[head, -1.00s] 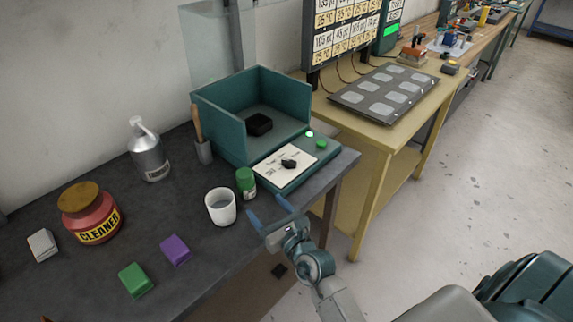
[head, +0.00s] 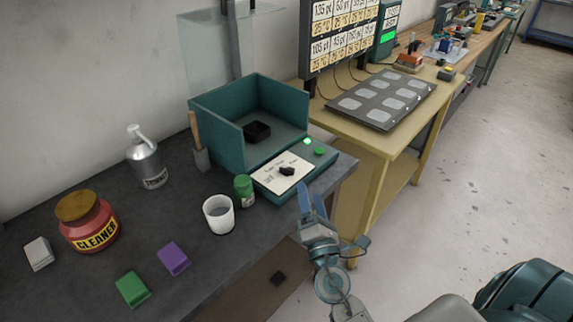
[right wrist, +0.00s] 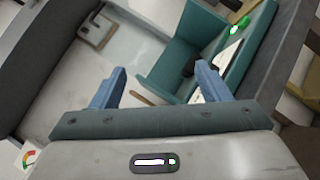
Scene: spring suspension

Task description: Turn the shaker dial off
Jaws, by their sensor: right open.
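The shaker (head: 222,136) is a teal open-topped box on the dark bench, with a black block (head: 257,131) inside. Its front panel carries a white plate (head: 270,181) with a black dial (head: 287,171). A green light (head: 307,141) and a green button (head: 320,151) sit at the panel's right end. My right gripper (head: 311,191) is open and empty, just in front of the panel, its blue fingers pointing toward the dial but apart from it. In the right wrist view the dial (right wrist: 189,68) shows near the right finger. My left gripper is not in view.
A green-lidded jar (head: 244,188) and a white cup (head: 218,214) stand left of the panel. A metal pump bottle (head: 147,158), a red cleaner jar (head: 88,222) and coloured blocks are further left. A yellow table (head: 385,143) stands at right.

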